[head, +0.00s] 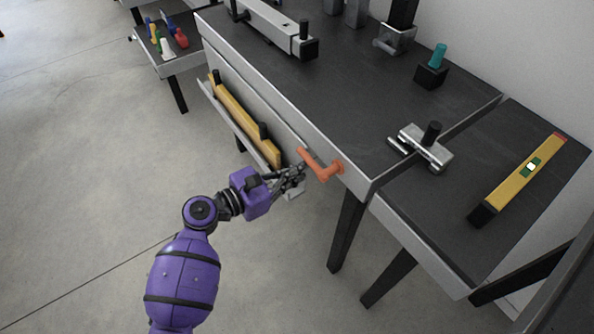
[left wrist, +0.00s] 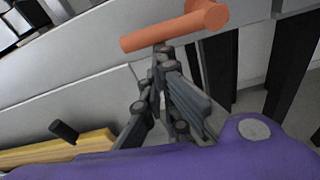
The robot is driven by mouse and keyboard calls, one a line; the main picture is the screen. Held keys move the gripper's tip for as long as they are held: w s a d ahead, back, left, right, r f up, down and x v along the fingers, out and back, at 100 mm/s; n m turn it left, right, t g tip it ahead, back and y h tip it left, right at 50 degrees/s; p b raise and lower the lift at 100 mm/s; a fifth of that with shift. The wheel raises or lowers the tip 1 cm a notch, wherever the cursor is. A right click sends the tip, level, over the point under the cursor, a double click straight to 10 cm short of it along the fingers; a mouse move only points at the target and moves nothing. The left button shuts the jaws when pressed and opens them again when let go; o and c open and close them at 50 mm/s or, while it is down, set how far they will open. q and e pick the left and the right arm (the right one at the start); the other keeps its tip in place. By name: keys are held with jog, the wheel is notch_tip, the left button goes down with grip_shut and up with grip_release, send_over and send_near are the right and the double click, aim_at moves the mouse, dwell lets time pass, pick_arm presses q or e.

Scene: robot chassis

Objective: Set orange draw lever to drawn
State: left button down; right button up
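The orange draw lever (head: 322,167) is mounted on the front edge of the dark-topped bench, near its right corner. Its handle end points left along the edge. In the left wrist view the lever (left wrist: 170,32) crosses the top, just beyond my fingertips. My left gripper (head: 300,178) is beside the lever's handle end, close below it. In the left wrist view the fingers (left wrist: 160,75) reach up to the handle's underside; I cannot tell whether they touch it or how far apart the tips are. My right gripper is not in view.
A yellow bar with black knobs (head: 238,118) lies on a front ledge left of my gripper. The bench top (head: 330,95) carries a metal clamp (head: 424,148) and a teal-handled block (head: 432,68). A yellow level (head: 520,175) lies on the right side table. Floor at the left is clear.

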aim_at(300, 151)
pick_arm(q)
jog(key=shift+r, duration=0.25)
jog(key=r+m, duration=0.1)
jog(key=m, duration=0.1)
jog(key=r+m+t, duration=0.1)
jog(key=r+m, duration=0.1)
jog(key=r+m+p, duration=0.1)
jog(key=m, duration=0.1)
jog(key=shift+w+a+r+m+y, duration=0.25)
jog(key=shift+w+r+m+y, duration=0.05)
jog(key=shift+w+r+m, duration=0.1)
jog(key=r+m, duration=0.1)
jog(key=m, duration=0.1)
jog(key=s+d+r+m+t+b, duration=0.1)
jog(key=r+m, duration=0.1)
jog(key=m, duration=0.1)
jog(key=s+r+m+b, duration=0.1)
jog(key=m, duration=0.1)
jog(key=shift+d+r+m+t, duration=0.2)
jog(key=shift+m+t, duration=0.1)
jog(key=shift+s+d+r+m+b, duration=0.2)
jog(key=shift+s+r+m+b, duration=0.15)
jog(key=shift+m, duration=0.25)
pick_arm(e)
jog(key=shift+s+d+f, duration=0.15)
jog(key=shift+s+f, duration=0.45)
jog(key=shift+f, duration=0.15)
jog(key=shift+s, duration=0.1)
